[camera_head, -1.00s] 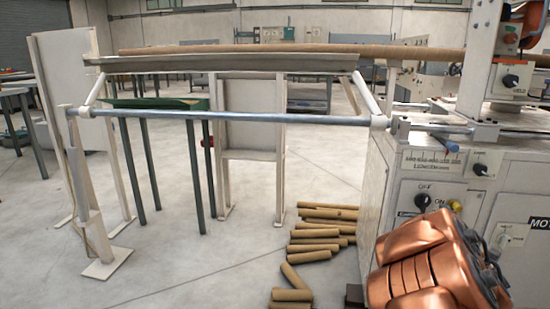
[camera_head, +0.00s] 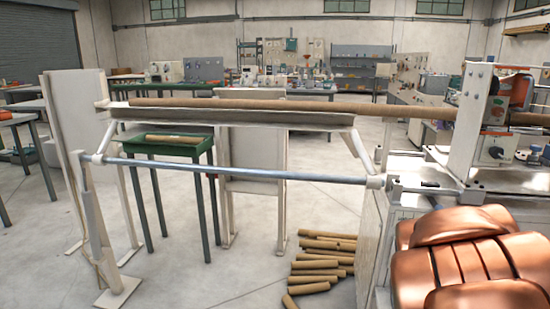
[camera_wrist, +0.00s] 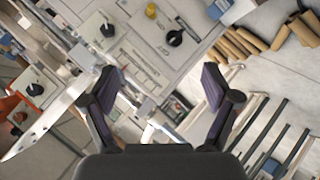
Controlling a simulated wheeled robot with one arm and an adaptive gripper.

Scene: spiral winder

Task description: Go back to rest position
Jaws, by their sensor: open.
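My gripper (camera_wrist: 159,75) is open in the wrist view, its two dark fingers spread wide with nothing between them. Beyond it is the winder's control panel (camera_wrist: 135,58), seen at a slant, with black knobs and a yellow button. The gripper does not show in the head view; my copper-coloured arm fills the lower right there and hides the front of the machine. The spiral winder (camera_head: 455,135) stands at the right, with a long brown tube (camera_head: 240,103) running left from it above a tilted metal tray (camera_head: 230,117).
Several cut cardboard tubes (camera_head: 322,262) lie on the floor beside the machine; they also show in the wrist view (camera_wrist: 240,42). A green table (camera_head: 172,148) with a tube on it stands behind the steel bar (camera_head: 240,174). Open floor lies at the front left.

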